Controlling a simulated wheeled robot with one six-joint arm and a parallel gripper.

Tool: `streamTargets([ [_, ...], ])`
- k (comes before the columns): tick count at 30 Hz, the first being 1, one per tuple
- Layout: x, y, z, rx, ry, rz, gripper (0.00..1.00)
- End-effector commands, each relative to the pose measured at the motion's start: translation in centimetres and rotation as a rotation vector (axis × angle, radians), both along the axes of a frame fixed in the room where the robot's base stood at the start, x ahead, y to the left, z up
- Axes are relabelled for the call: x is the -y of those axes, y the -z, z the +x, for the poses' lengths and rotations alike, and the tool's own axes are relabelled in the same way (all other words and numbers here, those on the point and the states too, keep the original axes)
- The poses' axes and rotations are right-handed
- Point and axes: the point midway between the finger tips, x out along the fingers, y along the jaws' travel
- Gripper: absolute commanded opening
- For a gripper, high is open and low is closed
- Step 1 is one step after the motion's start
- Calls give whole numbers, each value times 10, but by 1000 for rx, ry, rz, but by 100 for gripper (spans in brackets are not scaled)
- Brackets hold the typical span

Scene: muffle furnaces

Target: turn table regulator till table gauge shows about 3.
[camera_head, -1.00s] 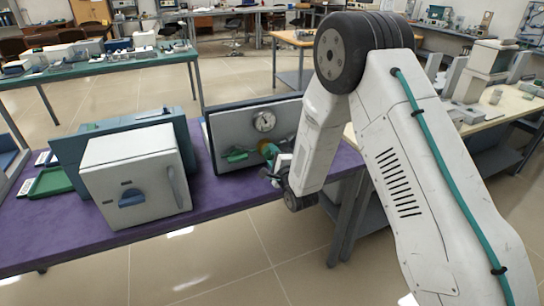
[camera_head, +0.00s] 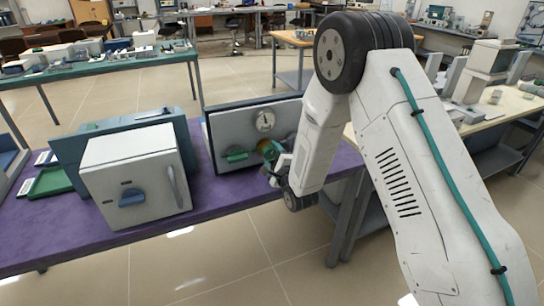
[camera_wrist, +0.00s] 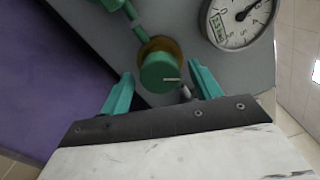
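The table regulator is a green round knob (camera_wrist: 160,73) with a white mark and a brass collar, on a grey panel in the wrist view. The table gauge (camera_wrist: 240,18) is a white round dial at the upper right, cut by the frame's top; its dark needle points up and right, and a small green readout seems to show about 2.3. In the head view the gauge (camera_head: 264,120) is too small to read. My gripper (camera_wrist: 160,70) is open, with one teal finger on each side of the knob and a visible gap to both. In the head view my gripper (camera_head: 275,163) partly hides the knob.
A green valve handle (camera_head: 236,156) sits left of the knob on the same panel (camera_head: 230,126). A white furnace box (camera_head: 130,175) stands to the left on the purple table (camera_head: 215,205). The floor in front of the table is clear.

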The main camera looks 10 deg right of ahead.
Motion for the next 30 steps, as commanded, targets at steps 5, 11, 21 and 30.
streamTargets([
  [5, 0, 0, 0, 1, 0, 0, 63],
  [11, 3, 0, -12, -1, 0, 0, 63],
  [21, 18, 0, -64, -1, 0, 0, 63],
  [30, 22, 0, -75, 1, 0, 0, 63],
])
